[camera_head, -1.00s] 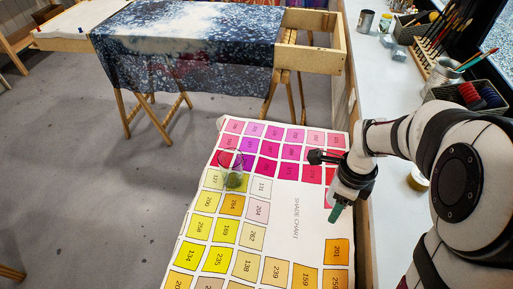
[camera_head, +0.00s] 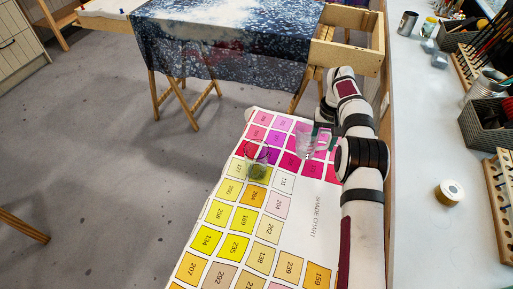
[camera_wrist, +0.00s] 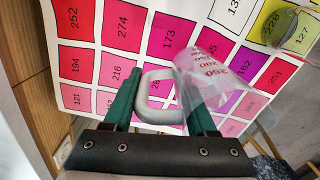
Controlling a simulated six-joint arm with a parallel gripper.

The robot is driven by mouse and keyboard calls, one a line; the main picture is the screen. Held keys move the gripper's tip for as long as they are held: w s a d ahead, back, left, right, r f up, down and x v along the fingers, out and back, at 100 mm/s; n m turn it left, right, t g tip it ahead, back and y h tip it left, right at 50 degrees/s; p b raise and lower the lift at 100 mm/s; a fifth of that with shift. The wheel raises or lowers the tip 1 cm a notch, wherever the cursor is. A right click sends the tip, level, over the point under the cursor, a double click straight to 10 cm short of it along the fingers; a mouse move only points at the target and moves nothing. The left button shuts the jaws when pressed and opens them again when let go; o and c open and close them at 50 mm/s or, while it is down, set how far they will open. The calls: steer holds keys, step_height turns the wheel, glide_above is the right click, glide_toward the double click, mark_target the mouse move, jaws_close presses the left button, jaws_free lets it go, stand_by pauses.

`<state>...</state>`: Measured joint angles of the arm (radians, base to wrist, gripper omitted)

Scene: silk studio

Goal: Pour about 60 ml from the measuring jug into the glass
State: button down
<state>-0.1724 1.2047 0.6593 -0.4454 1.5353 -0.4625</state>
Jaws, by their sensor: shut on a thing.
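The clear measuring jug (camera_head: 307,144) stands out over the pink squares of the shade chart, to the right of the glass, and looks roughly upright. In the wrist view the jug (camera_wrist: 214,72) shows red volume marks and a pale handle. My gripper (camera_wrist: 160,105) has its green fingers on either side of that handle, shut on it. Liquid levels are unclear.
The shade chart (camera_head: 306,232) covers the table. A counter (camera_head: 425,130) runs along the right with a tape roll (camera_head: 449,192), dark baskets (camera_head: 486,125) and a brush rack. A cloth-draped wooden frame (camera_head: 225,40) stands beyond the table. The chart is otherwise clear.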

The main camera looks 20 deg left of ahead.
mark_target(301, 125)
steer(key=a+f+n, duration=0.1)
steer(key=n, duration=0.1)
steer(key=w+a+f+n, duration=0.1)
steer(key=n, duration=0.1)
steer(key=shift+a, duration=0.35)
steer(key=shift+s+a+r+t+h, duration=0.25)
steer(key=shift+a+r+t+h, duration=0.05)
steer(key=shift+r+t+h, duration=0.3)
steer(key=shift+s+a+r+t+h, duration=0.25)
steer(key=shift+r+t+h, duration=0.2)
steer(key=shift+r, duration=0.2)
steer(key=r+h, duration=0.1)
steer(key=s+a+r+t+h, duration=0.1)
steer(key=a+r+t+h, duration=0.1)
steer(key=shift+s+a+r+t+h, duration=0.2)
steer(key=shift+s+r+t+h, duration=0.05)
steer(key=shift+s+r, duration=0.15)
steer(key=shift+s+a+r+t+h, duration=0.2)
steer(key=shift+r+t+h, duration=0.2)
steer(key=shift+r+h, duration=0.15)
steer(key=shift+s+a+r+t+h, duration=0.1)
steer(key=shift+a+r+t+h, duration=0.05)
steer(key=shift+r+t+h, duration=0.4)
steer(key=shift+s+a+r+h, duration=0.1)
steer(key=shift+r+h, duration=0.2)
steer(key=shift+r, duration=0.3)
steer(key=shift+a+r+t, duration=0.1)
steer(key=shift+r+t, duration=0.15)
steer(key=shift+r, duration=0.05)
